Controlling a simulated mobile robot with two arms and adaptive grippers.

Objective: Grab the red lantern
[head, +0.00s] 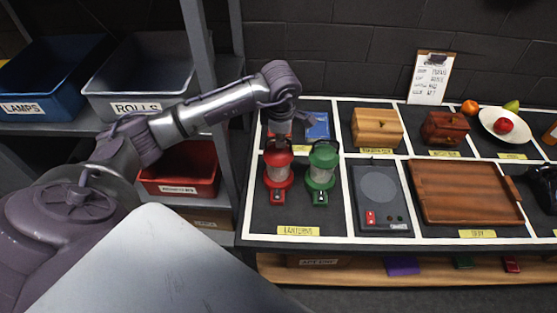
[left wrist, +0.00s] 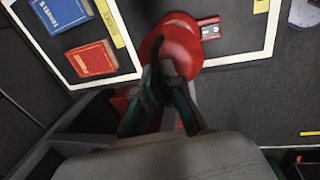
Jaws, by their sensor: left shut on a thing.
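The red lantern (head: 278,172) stands upright in the lanterns section of the table, left of the green lantern (head: 321,168). My left gripper (head: 280,137) reaches down onto its top from above. In the left wrist view the fingers (left wrist: 163,88) are closed on the top of the red lantern (left wrist: 182,45). My right gripper is not in view.
A device with a red switch (head: 380,195) and a wooden tray (head: 465,190) lie to the right. Wooden boxes (head: 377,127) stand behind. A shelf post (head: 200,60) and a red bin (head: 180,178) are close on the left. Books (left wrist: 92,60) lie behind the lantern.

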